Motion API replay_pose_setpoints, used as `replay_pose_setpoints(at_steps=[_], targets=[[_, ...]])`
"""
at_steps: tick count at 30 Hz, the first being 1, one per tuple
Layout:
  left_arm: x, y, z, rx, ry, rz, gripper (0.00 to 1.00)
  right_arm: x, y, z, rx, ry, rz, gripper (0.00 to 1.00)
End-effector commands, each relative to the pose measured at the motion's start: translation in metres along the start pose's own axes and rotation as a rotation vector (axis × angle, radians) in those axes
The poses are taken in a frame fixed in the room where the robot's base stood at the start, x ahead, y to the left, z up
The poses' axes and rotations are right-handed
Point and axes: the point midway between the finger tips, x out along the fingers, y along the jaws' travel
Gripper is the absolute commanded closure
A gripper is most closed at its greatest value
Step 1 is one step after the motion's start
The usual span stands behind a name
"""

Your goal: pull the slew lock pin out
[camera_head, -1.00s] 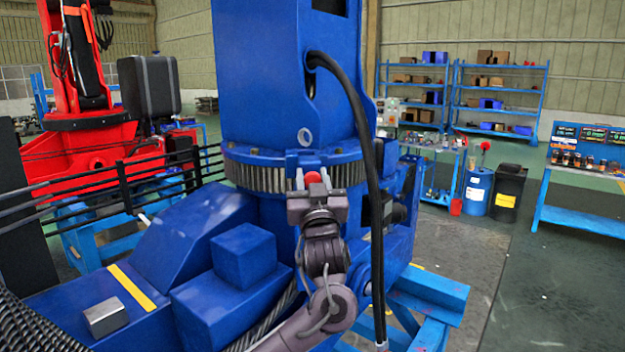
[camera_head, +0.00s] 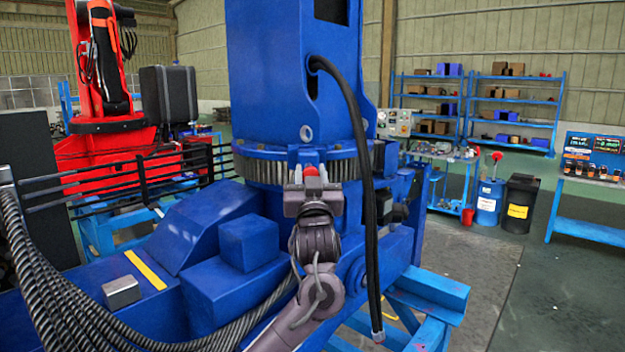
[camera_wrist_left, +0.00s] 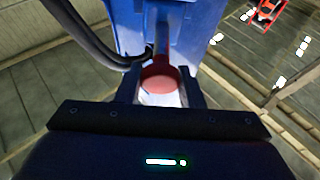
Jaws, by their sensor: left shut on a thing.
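The slew lock pin (camera_head: 311,170) shows as a red knob at the toothed ring of the blue crane column, just above my left gripper (camera_head: 311,182). In the left wrist view the pin's red round head (camera_wrist_left: 160,79) sits between the two dark fingers of my left gripper (camera_wrist_left: 160,92), which is shut on it. A grey-blue shaft or bracket shows beyond the head. The gripper's body hides the pin's lower part in the head view, so I cannot tell how deep it sits. My right gripper is not in view.
The toothed slew ring (camera_head: 262,168) lies behind the gripper. A black hose (camera_head: 366,210) hangs close to the right of it. Blue crane boxes (camera_head: 248,245) stand to the left, with a small grey block (camera_head: 121,292). Shelves and bins are far off at right.

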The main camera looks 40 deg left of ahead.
Motion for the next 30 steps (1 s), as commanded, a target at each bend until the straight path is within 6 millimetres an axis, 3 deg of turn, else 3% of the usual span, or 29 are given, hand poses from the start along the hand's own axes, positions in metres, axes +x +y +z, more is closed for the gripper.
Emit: replay_pose_setpoints(at_steps=[3,4,8,18,30], targets=[[-0.001,0.000,0.003,0.001,-0.007,0.000,1.00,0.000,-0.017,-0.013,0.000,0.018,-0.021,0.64],[-0.001,0.000,0.003,0.001,-0.007,0.000,0.65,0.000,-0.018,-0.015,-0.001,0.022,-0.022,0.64],[-0.001,0.000,0.003,0.001,-0.006,-0.001,0.48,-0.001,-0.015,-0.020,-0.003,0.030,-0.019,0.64],[-0.005,0.000,0.003,-0.001,-0.004,-0.002,0.47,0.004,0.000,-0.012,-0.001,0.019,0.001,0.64],[-0.067,0.001,0.004,-0.003,-0.004,0.001,0.47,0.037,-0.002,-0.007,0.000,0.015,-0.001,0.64]])
